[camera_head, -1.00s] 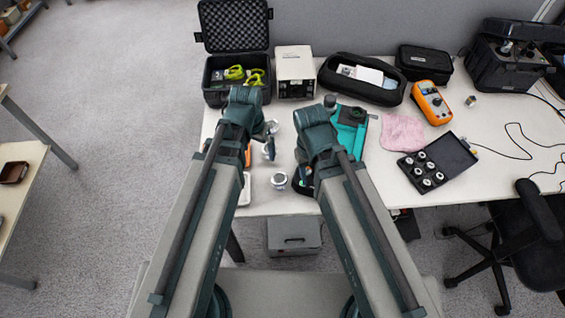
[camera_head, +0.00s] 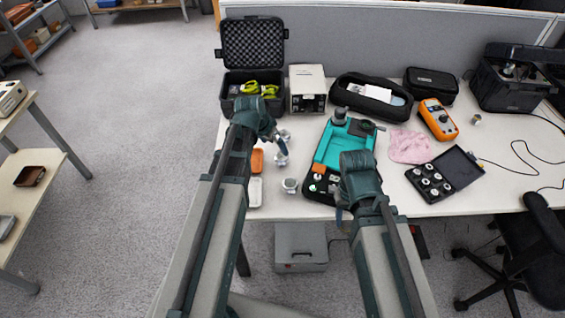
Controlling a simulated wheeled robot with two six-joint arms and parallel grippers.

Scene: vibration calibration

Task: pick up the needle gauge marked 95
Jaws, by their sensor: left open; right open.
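Several small silvery round pieces stand on the table between my arms: a front one (camera_head: 290,185), a middle one (camera_head: 281,160) and a back one (camera_head: 284,135). They may be needle gauges, but no marking is readable, so I cannot tell which is 95. My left gripper (camera_head: 280,143) is open, above the table near the middle and back pieces; I see no contact. My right gripper (camera_head: 342,212) is open and low by the table's front edge, in front of the teal-and-black tray (camera_head: 326,152). Its fingers are partly hidden by my arm.
Behind stand an open black case (camera_head: 252,45), a white box instrument (camera_head: 307,85) and a black pouch (camera_head: 345,98).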

